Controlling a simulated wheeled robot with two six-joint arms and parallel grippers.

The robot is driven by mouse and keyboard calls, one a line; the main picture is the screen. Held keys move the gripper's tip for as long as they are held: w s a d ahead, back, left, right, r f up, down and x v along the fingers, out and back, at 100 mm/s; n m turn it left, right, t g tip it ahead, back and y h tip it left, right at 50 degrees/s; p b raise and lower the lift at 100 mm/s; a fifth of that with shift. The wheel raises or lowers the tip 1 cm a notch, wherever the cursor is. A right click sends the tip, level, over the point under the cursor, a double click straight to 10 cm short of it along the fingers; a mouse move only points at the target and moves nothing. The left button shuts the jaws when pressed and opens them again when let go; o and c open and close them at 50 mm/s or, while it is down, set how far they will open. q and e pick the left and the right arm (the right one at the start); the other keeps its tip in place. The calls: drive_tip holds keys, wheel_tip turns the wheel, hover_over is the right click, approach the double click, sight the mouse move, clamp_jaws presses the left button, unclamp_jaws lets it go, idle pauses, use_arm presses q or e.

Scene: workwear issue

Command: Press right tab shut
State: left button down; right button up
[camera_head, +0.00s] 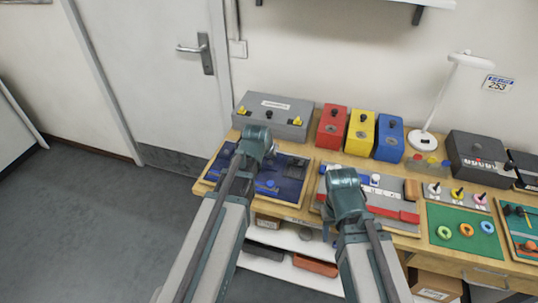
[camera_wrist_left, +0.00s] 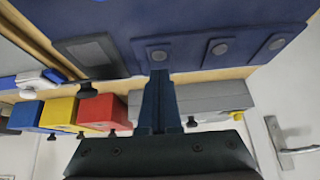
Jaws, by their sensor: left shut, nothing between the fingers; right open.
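A navy panel (camera_head: 290,187) lies on a wood-edged board at the left end of the table. In the left wrist view, seen turned around, the panel (camera_wrist_left: 230,18) carries a row of navy tabs with round dark grey studs. The tab nearest the grey patch, the right tab (camera_wrist_left: 148,42), lies at my left fingertips; I cannot tell whether it is pressed shut. My left gripper (camera_wrist_left: 157,74) is shut and empty, its tips overlapping that tab's edge. Contact is unclear. My right gripper (camera_head: 343,178) is open over the neighbouring grey board, its fingers mostly hidden.
A grey box (camera_head: 272,112) stands behind the panel, with red (camera_head: 332,127), yellow (camera_head: 360,133) and blue (camera_head: 389,139) boxes to its right. A green mat (camera_head: 464,232) with rings and a white lamp (camera_head: 440,100) are farther right. Open floor lies left of the table.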

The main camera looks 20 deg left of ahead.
sight(269, 166)
use_arm(q)
drive_tip(key=shift+r+p, duration=0.45)
drive_tip(key=shift+p, duration=0.05)
drive_tip(key=p+v, duration=1)
drive_tip(key=v, duration=0.2)
drive_tip(key=shift+s, duration=0.2)
drive_tip(key=shift+d, duration=0.1)
